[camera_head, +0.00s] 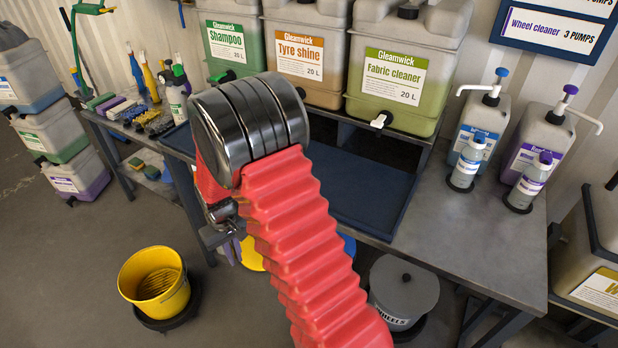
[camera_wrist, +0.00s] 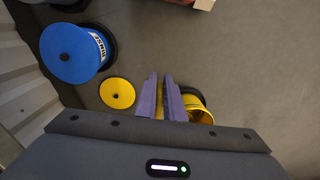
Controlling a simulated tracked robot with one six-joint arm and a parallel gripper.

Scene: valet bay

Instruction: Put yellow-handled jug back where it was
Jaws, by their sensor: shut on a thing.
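My gripper (camera_wrist: 161,80) points down over the floor, its two purple-grey fingers close together. A thin yellow strip (camera_wrist: 160,102) shows between them in the wrist view; it looks like the handle of the yellow-handled jug, and my gripper is shut on it. The jug's body cannot be made out. In the head view my gripper (camera_head: 232,250) shows only in part, beside the bench's front edge, and my red-sleeved arm hides what it holds.
The bench (camera_head: 455,215) carries a dark blue tray (camera_head: 345,190), with large containers behind. On the floor are a yellow bucket (camera_head: 155,282), a grey lidded bucket (camera_head: 404,285), a blue bucket (camera_wrist: 75,53) and a yellow disc (camera_wrist: 117,93).

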